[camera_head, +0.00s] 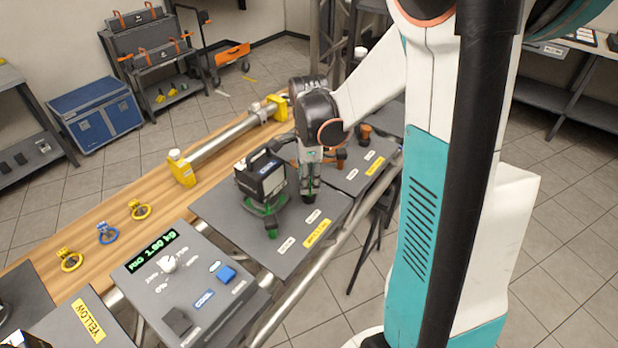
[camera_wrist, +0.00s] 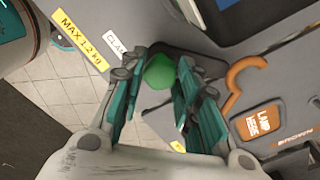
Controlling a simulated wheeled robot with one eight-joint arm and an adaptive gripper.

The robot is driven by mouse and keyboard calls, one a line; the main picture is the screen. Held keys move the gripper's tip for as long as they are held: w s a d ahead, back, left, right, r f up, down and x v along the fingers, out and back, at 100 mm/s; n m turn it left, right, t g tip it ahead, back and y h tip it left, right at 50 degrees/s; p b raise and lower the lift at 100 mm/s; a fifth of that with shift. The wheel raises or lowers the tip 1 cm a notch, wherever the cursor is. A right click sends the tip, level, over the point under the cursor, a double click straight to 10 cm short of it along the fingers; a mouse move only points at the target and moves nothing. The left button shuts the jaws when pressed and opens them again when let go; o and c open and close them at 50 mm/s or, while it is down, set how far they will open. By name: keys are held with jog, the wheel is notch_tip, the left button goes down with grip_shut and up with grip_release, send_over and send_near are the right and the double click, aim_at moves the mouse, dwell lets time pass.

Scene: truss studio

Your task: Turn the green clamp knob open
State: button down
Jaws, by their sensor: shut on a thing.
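The green clamp knob (camera_wrist: 160,72) sits between the two fingers of my gripper (camera_wrist: 158,68) in the wrist view, with the fingers closed against its sides. In the head view my gripper (camera_head: 309,192) points down onto the grey plate, beside the black lamp-like device (camera_head: 262,176), and mostly hides the knob. A green hook-shaped clamp (camera_head: 265,212) shows below that device. How far the knob is turned cannot be told.
The grey plate (camera_head: 233,207) carries white labels and a yellow label (camera_head: 317,233). An orange hook (camera_wrist: 236,82) stands close right of my fingers in the wrist view. A control panel (camera_head: 190,290) lies nearer. Yellow and blue clamps lie on the wooden bench.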

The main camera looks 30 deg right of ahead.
dwell(0.3)
jog(key=c, duration=1.2)
grip_release()
jog(key=shift+r, duration=0.1)
notch_tip(320, 180, up, 12)
jog(key=shift+f, duration=0.1)
